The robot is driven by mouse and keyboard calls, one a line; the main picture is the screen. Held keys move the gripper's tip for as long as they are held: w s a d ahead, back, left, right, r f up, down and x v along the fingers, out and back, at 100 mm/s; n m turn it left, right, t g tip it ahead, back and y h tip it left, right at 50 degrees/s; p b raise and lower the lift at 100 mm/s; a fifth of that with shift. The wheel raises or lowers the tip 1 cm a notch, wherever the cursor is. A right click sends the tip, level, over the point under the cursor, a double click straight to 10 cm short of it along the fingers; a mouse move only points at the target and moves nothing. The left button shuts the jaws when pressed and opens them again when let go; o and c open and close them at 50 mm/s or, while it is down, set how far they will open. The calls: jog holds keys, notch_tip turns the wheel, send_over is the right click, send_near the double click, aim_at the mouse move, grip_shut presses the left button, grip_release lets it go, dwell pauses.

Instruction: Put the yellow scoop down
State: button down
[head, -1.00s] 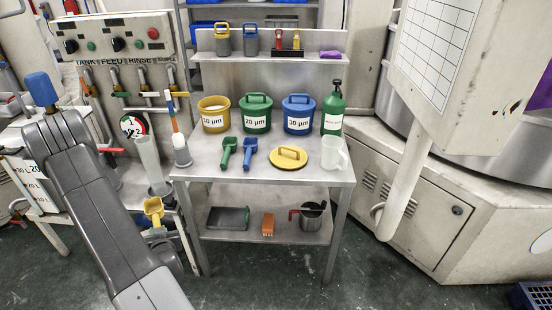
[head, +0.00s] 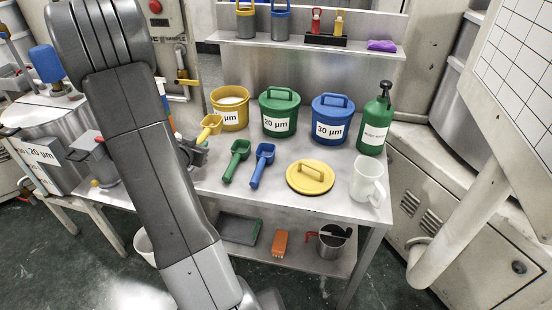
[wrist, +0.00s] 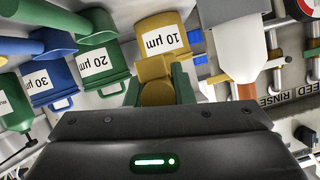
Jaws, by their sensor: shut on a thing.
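The yellow scoop (head: 210,128) is held by my gripper (head: 194,150), at the left end of the steel table, just in front of the yellow bucket. My arm hides part of the gripper in the head view. In the wrist view the yellow scoop (wrist: 155,82) sits between the two fingers of my gripper (wrist: 158,88), which is shut on it. The open yellow 10 µm bucket (head: 230,113) holds white material. Whether the scoop touches the table or bucket I cannot tell.
A green scoop (head: 236,160) and a blue scoop (head: 262,165) lie right of my gripper. Behind them stand a green bucket (head: 279,115) and a blue bucket (head: 331,120). A yellow lid (head: 310,178), white jug (head: 367,181) and green bottle (head: 376,122) are further right. The table front (head: 225,192) is bare.

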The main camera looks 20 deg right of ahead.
aim_at(205, 174)
jog(key=shift+w+r, duration=0.15)
jog(key=shift+f+b, duration=0.75)
jog(key=shift+f, duration=4.25)
jog(key=shift+f, duration=0.15)
jog(key=c, duration=1.3)
grip_release()
jog(key=shift+o, duration=0.2)
jog(key=shift+r, duration=0.2)
jog(key=v, duration=1.2)
jog(key=shift+b, duration=0.3)
